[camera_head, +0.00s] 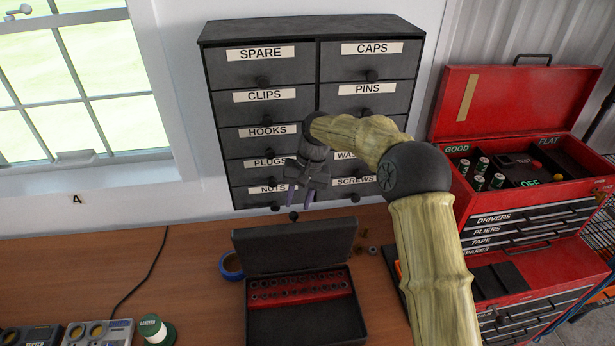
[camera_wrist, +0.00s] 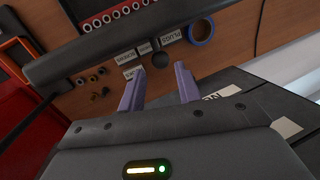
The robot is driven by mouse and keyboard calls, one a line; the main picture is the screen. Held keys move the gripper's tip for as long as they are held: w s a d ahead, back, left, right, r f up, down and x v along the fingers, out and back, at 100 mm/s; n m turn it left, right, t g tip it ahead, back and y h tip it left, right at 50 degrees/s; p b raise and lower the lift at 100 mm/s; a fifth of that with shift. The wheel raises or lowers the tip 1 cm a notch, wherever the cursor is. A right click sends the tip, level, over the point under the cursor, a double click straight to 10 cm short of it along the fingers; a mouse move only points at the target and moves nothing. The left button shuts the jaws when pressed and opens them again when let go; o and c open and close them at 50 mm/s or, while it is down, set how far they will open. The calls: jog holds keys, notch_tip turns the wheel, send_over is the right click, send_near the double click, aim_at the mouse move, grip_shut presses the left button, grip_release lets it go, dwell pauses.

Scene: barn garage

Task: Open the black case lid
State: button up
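The black case (camera_head: 306,323) sits on the wooden workbench. Its lid (camera_head: 295,247) stands raised and upright at the back, and a red rack of sockets (camera_head: 298,286) shows inside. In the wrist view the dark edge of the lid (camera_wrist: 110,52) crosses the top left, with the socket rack (camera_wrist: 112,18) beyond it. My gripper (camera_head: 299,204) hangs just above the lid's top edge. Its purple fingers (camera_wrist: 158,86) are apart with nothing gripped. A small round black knob (camera_wrist: 160,60) shows near the fingertips; I cannot tell what it is attached to.
A labelled drawer cabinet (camera_head: 262,73) is on the wall close behind my gripper. A red toolbox (camera_head: 520,95) stands at the right. Blue tape (camera_head: 230,266) and small hardware (camera_head: 372,250) lie beside the case. Bench at the left (camera_head: 60,285) is mostly clear.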

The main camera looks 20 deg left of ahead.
jog(key=b+v, duration=0.1)
jog(key=v, duration=0.8)
jog(key=shift+r+b, duration=0.25)
jog(key=shift+b, duration=0.15)
jog(key=shift+w+d, duration=0.1)
jog(key=shift+d, duration=0.05)
